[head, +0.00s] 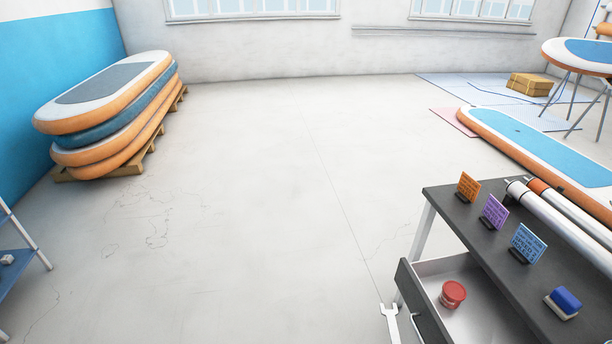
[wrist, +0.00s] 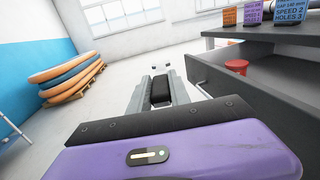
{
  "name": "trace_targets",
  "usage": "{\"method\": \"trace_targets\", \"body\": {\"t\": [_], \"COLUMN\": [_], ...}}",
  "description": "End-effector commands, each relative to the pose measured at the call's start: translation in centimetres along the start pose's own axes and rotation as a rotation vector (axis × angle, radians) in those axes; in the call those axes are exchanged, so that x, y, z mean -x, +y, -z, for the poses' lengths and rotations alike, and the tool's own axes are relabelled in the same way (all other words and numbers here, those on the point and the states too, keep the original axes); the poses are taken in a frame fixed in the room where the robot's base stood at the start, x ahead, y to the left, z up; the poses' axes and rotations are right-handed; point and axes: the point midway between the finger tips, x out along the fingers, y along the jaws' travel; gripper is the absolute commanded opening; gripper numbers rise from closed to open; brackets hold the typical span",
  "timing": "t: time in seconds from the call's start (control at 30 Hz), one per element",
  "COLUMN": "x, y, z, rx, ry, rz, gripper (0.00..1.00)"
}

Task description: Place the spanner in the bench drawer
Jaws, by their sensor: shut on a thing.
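The spanner (head: 390,318) is pale grey. Its open-ended head shows upright at the bottom of the head view, just left of the bench drawer; the rest is cut off by the frame. The bench drawer (head: 410,295) is pulled open under the dark bench top. It also shows in the wrist view (wrist: 240,110), on the right. My gripper (wrist: 158,90) is shut on the spanner, whose head (wrist: 163,71) sticks out beyond the fingers, outside the drawer and left of it. The grip itself is partly hidden.
A red tub (head: 453,294) sits in the drawer, with bare drawer floor around it. The bench top (head: 480,245) carries three small cards, a blue block (head: 566,300) and white rolls (head: 560,215). Stacked boards (head: 110,115) stand far left. The floor between is clear.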

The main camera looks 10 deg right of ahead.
Motion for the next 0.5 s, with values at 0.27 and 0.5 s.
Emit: {"method": "trace_targets", "body": {"t": [0.27, 0.5], "x": [0.8, 0.9], "y": [3.4, 4.1], "z": [1.6, 1.6], "rx": [-0.001, -0.001], "ry": [-0.002, -0.002], "rz": [-0.108, -0.122], "gripper": [0.0, 0.0]}}
